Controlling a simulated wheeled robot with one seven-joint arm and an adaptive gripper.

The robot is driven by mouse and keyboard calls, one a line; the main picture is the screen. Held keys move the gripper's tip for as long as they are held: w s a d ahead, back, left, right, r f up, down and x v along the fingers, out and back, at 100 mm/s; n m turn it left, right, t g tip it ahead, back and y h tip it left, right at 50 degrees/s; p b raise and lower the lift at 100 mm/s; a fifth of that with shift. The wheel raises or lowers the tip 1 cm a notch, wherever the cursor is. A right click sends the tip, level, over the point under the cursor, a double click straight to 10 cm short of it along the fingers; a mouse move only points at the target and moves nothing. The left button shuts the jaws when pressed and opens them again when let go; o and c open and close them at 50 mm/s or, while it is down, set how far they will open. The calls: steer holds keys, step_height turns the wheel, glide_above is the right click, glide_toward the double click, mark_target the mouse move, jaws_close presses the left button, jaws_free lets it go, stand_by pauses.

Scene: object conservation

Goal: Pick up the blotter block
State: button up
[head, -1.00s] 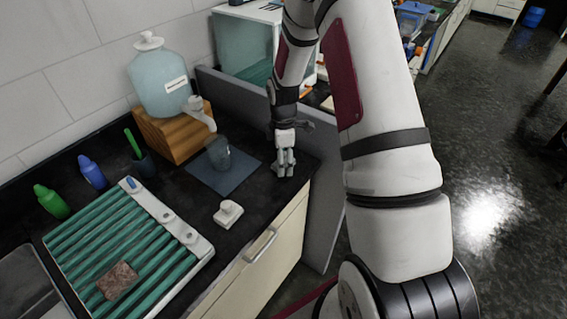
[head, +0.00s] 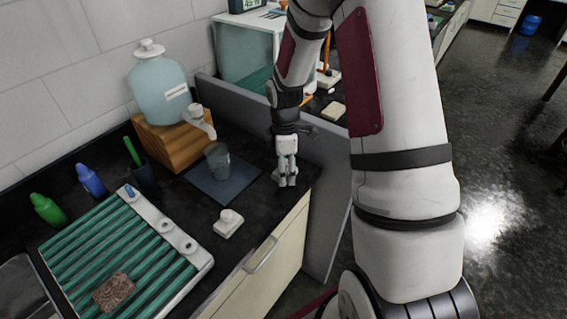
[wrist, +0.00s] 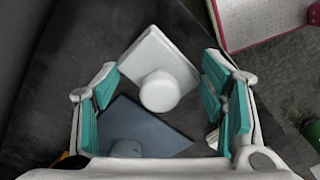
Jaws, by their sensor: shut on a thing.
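The blotter block is a white square block with a round knob (wrist: 160,92). In the wrist view it fills the gap between my teal-padded fingers, its side corners at the pads. My gripper (head: 286,178) points down by the counter's right end, beside the blue-grey mat. It is shut on the block, knob towards the wrist camera. In the head view the held block is hard to make out among the fingers, and I cannot tell how high it is. A similar white knobbed block (head: 228,226) stands on the counter nearer the rack.
The mat (head: 236,188) bears a clear beaker (head: 218,160). Behind it are a water jar (head: 160,88) and wooden stand (head: 170,145). A green-slatted rack (head: 188,245) is at left. A grey partition (head: 240,104) borders the counter's far end; the front edge drops to the floor.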

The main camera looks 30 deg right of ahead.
steer(key=s+a+r, duration=0.1)
steer(key=s+a, duration=0.4)
steer(key=s, duration=0.6)
steer(key=shift+a, duration=0.4)
steer(key=shift+r, duration=0.1)
steer(key=o, duration=0.6)
steer(key=shift+c, duration=0.2)
steer(key=c, duration=0.4)
steer(key=shift+a, duration=0.1)
